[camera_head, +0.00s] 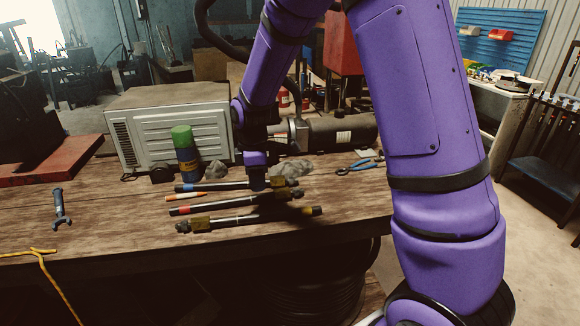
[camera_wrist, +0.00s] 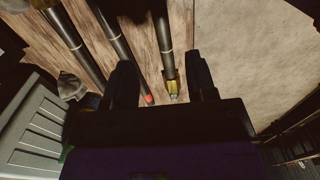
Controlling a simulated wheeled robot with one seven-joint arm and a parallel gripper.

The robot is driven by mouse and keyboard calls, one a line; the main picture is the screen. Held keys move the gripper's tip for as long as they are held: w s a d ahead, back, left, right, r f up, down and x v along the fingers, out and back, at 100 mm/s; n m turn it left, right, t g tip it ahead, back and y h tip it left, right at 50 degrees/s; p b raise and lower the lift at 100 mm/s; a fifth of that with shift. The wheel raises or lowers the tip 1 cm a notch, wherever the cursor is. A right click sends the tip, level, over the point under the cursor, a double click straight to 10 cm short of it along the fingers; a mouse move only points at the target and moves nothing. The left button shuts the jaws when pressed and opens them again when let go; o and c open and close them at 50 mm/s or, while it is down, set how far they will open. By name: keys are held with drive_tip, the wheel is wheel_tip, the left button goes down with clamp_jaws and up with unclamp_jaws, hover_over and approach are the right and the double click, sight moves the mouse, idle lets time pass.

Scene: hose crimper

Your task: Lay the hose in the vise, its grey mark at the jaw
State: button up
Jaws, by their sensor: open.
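Three dark hoses lie roughly side by side on the wooden bench: a far one with a blue band at its left end (camera_head: 215,187), a middle one with a red end (camera_head: 205,208), and a near one with a brass fitting (camera_head: 228,222). Thin pale bands show on them. In the wrist view, the near hose (camera_wrist: 165,45) with its brass fitting runs between my open fingers (camera_wrist: 162,65), and the red-ended hose (camera_wrist: 113,40) lies by the left finger. In the head view my gripper (camera_head: 257,184) is over the far hose, its fingertips hard to make out. I cannot identify the vise.
A grey vented machine (camera_head: 170,125), a green-capped can (camera_head: 184,150) and a dark cylinder with a metal head (camera_head: 345,132) stand behind the hoses. Blue pliers (camera_head: 358,166) lie to the right, a wrench (camera_head: 61,207) to the left.

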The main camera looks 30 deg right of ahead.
drive_tip(key=s+d+r+m+t, duration=0.1)
drive_tip(key=s+d+r+m, duration=0.15)
drive_tip(key=s+r, duration=0.45)
drive_tip(key=s+d+r+m+t, duration=0.1)
drive_tip(key=s+r+m+t, duration=0.1)
drive_tip(key=s+r+m, duration=0.4)
drive_tip(key=s+d+r+m+t, duration=0.1)
drive_tip(key=s+r+m, duration=0.5)
drive_tip(key=s, duration=0.9)
wheel_tip(320, 180, up, 3)
drive_tip(key=shift+s+d+r+t, duration=0.1)
drive_tip(key=shift+s+d+t, duration=0.3)
drive_tip(key=shift+t, duration=0.2)
drive_tip(key=shift+o, duration=0.5)
